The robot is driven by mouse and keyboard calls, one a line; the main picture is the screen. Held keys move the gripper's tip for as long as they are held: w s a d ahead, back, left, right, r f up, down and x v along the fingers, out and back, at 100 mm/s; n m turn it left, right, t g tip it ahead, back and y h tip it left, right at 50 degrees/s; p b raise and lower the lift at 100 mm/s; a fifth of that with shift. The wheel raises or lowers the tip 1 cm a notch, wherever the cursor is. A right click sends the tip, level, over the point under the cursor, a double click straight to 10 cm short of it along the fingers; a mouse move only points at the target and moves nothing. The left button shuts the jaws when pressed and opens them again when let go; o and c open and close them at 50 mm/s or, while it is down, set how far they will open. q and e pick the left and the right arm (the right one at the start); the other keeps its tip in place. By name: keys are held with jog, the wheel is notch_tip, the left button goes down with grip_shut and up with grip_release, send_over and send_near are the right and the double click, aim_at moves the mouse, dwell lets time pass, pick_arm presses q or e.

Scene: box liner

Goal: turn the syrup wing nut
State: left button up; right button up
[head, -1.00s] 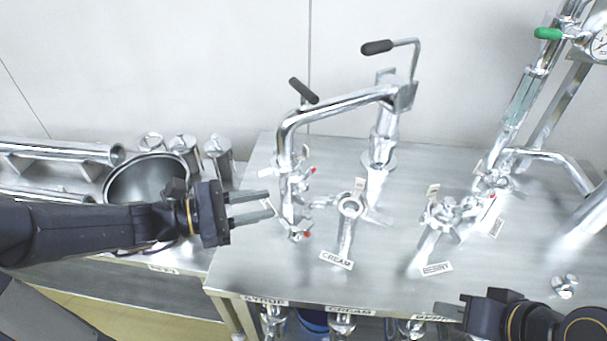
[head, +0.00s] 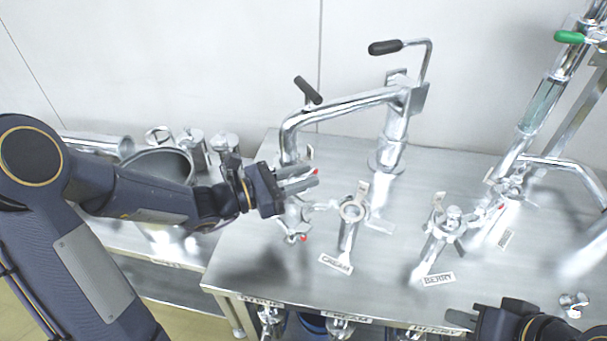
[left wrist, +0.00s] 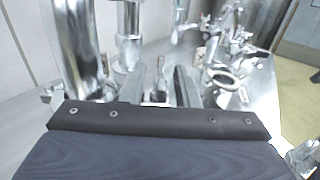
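The syrup fitting is the leftmost metal pipe assembly (head: 289,150) on the table. Wing-shaped clamp parts with red tips show on it, a lower one (head: 295,236) and an upper one at my fingertips. I cannot tell which is the syrup wing nut. My left gripper (head: 315,177) is at the upper part, its two fingers apart and partly covering it. In the left wrist view the fingers (left wrist: 172,82) point at the metalwork with a narrow gap; whether they touch anything is unclear. My right gripper (head: 462,318) is low at the right, partly out of frame, its opening unclear.
The cream fitting (head: 350,215) and berry fitting (head: 440,225) stand to the right on the steel table (head: 400,290). A bent pipe with a black-handled lever (head: 385,47) rises behind. A metal pot (head: 160,165) and several canisters stand left, behind my left arm.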

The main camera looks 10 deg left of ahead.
pick_arm(q)
jog(key=shift+w+d, duration=0.2)
jog(key=shift+d, duration=0.05)
grip_shut()
jog(key=shift+f+n+t+y+b, duration=0.2)
jog(key=shift+n+t+y+b, duration=0.25)
jog(key=shift+b, duration=0.4)
jog(key=shift+r+n+t+y+b, duration=0.15)
jog(key=shift+n+t+y+b, duration=0.2)
jog(key=shift+t, duration=0.2)
